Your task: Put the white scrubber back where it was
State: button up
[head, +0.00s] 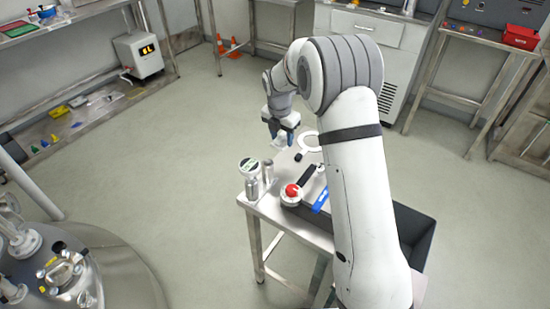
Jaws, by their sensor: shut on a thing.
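My gripper (282,133) is above the far left part of the steel table, fingers pointing down. It is shut on a small whitish thing, which looks like the white scrubber (279,142). The scrubber is small in the view and partly hidden by the fingers. I cannot tell whether its lower end touches the tabletop.
The steel table (262,209) holds a white ring (312,141) with a dark handle, a green-and-white round container (249,166), metal cylinders (253,188), a red-topped round thing (291,192) and a blue tool (320,200). A dark bin (415,232) is at right. Floor at left is clear.

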send_over(281, 164)
notch_tip(281, 164, down, 6)
jog(key=shift+s+f, duration=0.1)
jog(key=shift+s+a+f+p, duration=0.15)
jog(key=shift+f+p, duration=0.2)
jog(key=shift+f, duration=1.65)
jog(key=shift+f, duration=0.1)
jog(key=o, duration=1)
